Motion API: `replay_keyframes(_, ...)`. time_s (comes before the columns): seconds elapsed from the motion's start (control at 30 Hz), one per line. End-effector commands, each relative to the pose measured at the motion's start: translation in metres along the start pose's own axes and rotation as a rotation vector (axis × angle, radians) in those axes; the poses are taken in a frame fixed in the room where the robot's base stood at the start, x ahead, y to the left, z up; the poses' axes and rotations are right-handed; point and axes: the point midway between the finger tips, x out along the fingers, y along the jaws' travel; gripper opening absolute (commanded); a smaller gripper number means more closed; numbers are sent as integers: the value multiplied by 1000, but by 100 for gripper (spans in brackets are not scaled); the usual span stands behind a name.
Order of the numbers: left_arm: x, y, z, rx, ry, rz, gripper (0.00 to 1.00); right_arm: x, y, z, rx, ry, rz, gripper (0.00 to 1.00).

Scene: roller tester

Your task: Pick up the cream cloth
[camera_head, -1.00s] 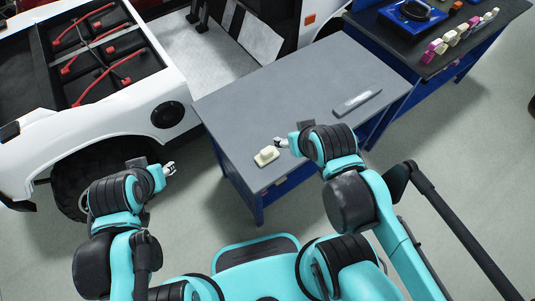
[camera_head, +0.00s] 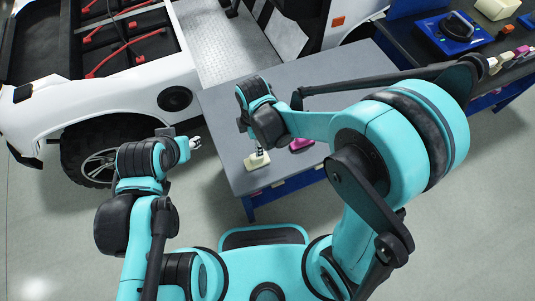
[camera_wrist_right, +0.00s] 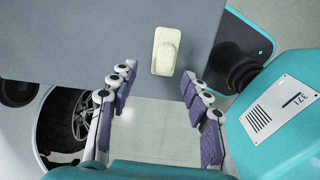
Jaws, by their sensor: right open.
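The cream cloth (camera_head: 257,161) is a small folded block on the grey table (camera_head: 222,100), near its front edge. It also shows in the right wrist view (camera_wrist_right: 165,50), just beyond the fingertips. My right gripper (camera_head: 259,149) points down at the cloth from above. In the wrist view my right gripper (camera_wrist_right: 158,76) is open, with its purple-padded fingers spread and nothing between them; the cloth lies ahead of the gap. My left gripper (camera_head: 196,143) hangs left of the table, away from the cloth; its fingers are too small to judge.
A pink object (camera_head: 301,144) lies on the table right of the cloth, partly beside my right arm. A white vehicle (camera_head: 150,65) with a black tyre (camera_head: 100,160) stands at left. A dark bench with a blue device (camera_head: 452,30) stands at back right.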

Motion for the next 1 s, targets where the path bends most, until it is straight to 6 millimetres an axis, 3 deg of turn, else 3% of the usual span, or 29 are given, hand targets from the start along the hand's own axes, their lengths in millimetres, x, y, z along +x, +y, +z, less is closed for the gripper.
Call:
replay_keyframes(0.13, 2, 0, 1, 0, 0, 0, 40, 14, 0, -8, -77, -4, -25, 48)
replay_keyframes(0.47, 14, 0, 10, 0, 0, 0, 40, 48, -3, -7, -81, -4, -26, 48)
replay_keyframes(0.7, 30, 0, 22, 0, 0, 0, 40, 84, -9, -6, -79, -4, -25, 48)
replay_keyframes(0.97, 30, 0, 22, 0, 0, 0, 40, 88, -9, -6, -79, -4, -25, 48)
replay_keyframes(1.0, 30, 0, 22, 0, 0, 0, 40, 88, -9, -6, -79, -4, -25, 43)
